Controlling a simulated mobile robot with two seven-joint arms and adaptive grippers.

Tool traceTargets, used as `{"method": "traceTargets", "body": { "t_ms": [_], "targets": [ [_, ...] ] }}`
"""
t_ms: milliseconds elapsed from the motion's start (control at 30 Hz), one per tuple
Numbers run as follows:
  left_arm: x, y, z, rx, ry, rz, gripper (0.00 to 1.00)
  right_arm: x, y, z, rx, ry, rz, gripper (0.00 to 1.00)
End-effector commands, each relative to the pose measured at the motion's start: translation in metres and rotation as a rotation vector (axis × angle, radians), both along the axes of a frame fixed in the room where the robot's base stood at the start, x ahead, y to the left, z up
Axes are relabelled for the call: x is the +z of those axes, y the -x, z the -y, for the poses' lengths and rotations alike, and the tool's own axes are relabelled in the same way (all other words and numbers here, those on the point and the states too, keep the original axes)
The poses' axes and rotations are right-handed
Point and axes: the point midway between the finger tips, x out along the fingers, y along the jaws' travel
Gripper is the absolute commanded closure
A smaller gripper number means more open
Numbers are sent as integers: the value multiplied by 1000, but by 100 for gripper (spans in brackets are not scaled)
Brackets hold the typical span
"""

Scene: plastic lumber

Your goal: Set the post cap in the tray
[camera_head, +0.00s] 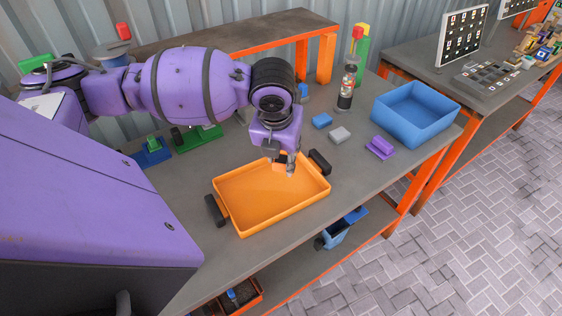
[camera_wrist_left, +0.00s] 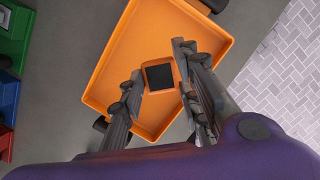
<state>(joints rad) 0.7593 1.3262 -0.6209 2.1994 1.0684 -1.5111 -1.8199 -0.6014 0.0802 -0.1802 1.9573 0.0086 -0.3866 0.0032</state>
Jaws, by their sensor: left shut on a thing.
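The orange tray (camera_head: 262,198) with black handles lies on the grey workbench. My left gripper (camera_head: 284,166) points down over the tray's far side. In the left wrist view, the post cap (camera_wrist_left: 160,76) is a small orange square with a dark middle. It sits between the fingertips of my left gripper (camera_wrist_left: 160,86), which is shut on it. The tray (camera_wrist_left: 150,25) shows behind it there. The cap looks above the tray floor, but the exact height is hard to tell. My right gripper is not in view.
A blue bin (camera_head: 415,112) stands at the bench's right. A blue block (camera_head: 322,121), a grey block (camera_head: 340,135) and a purple piece (camera_head: 380,147) lie between it and the tray. A dark bottle (camera_head: 346,88) stands behind. Green and blue trays (camera_head: 152,155) are at the left.

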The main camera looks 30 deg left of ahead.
Motion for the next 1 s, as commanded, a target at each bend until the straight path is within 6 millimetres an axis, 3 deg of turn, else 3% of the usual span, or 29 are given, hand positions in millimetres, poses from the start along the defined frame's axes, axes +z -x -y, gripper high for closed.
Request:
{"method": "traceTargets", "body": {
  "t_ms": [67, 200, 333, 567, 800, 1000],
  "targets": [
    [-10, -17, -11, 5, 1, -3, 94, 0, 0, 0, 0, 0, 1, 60],
    [-39, -33, -21, 3, 3, -5, 94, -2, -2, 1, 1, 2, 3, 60],
    [-53, -44, -27, 1, 1, -3, 94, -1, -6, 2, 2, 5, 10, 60],
    [-64, -53, -32, 1, 1, -2, 94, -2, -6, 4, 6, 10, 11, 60],
    [-96, -55, -34, 1, 1, -1, 94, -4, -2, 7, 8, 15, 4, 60],
    [-96, -55, -34, 1, 0, 1, 94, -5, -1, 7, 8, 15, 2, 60]
  ]
}}
